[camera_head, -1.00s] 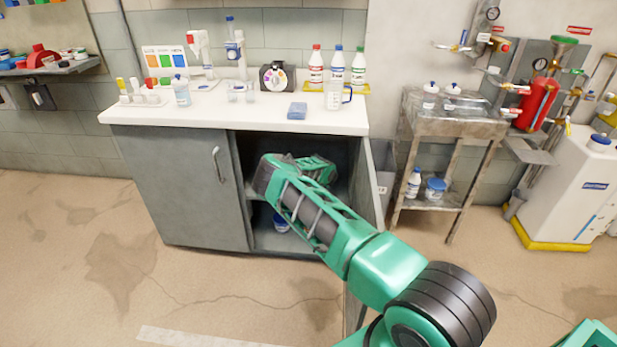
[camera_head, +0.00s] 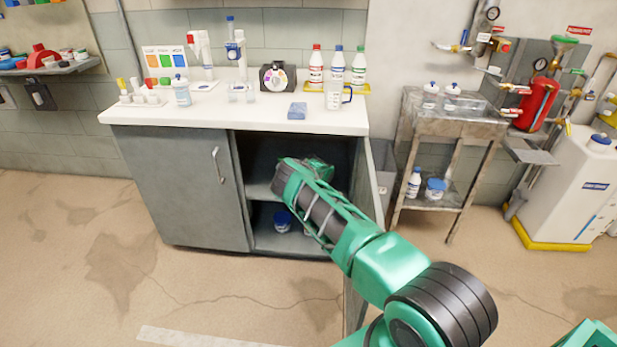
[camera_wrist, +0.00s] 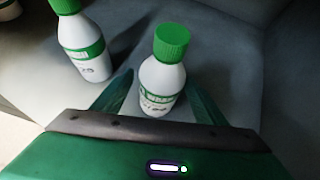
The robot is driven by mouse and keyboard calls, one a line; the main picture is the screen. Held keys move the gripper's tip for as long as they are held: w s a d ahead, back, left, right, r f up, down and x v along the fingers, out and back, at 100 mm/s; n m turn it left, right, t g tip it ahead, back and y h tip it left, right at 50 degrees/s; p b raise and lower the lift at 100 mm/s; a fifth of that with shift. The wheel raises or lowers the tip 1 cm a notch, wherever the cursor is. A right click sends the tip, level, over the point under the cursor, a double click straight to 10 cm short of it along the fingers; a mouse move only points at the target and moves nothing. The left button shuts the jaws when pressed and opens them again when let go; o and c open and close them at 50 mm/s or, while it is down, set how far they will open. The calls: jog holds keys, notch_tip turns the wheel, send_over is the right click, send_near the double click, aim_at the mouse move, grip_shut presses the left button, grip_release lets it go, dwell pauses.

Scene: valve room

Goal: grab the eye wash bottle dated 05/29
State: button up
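In the wrist view, a white bottle with a green cap (camera_wrist: 163,76) stands upright between the two spread fingers of my gripper (camera_wrist: 161,84). The fingers flank it and do not look closed on it; contact is unclear. A second white bottle with a green cap and green label band (camera_wrist: 87,52) stands to the left, outside the fingers. Both labels carry dark markings that I cannot read as dates for certain. In the head view, my arm reaches into the open right side of the cabinet (camera_head: 185,190), and these bottles are hidden there.
The open cabinet door (camera_head: 372,200) stands right of my arm. A blue-lidded container (camera_head: 282,220) is on the cabinet's lower level. The counter (camera_head: 240,116) above holds bottles and a blue sponge (camera_head: 297,110).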

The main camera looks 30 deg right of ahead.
jog(key=c, duration=1.2)
jog(key=shift+r, duration=0.1)
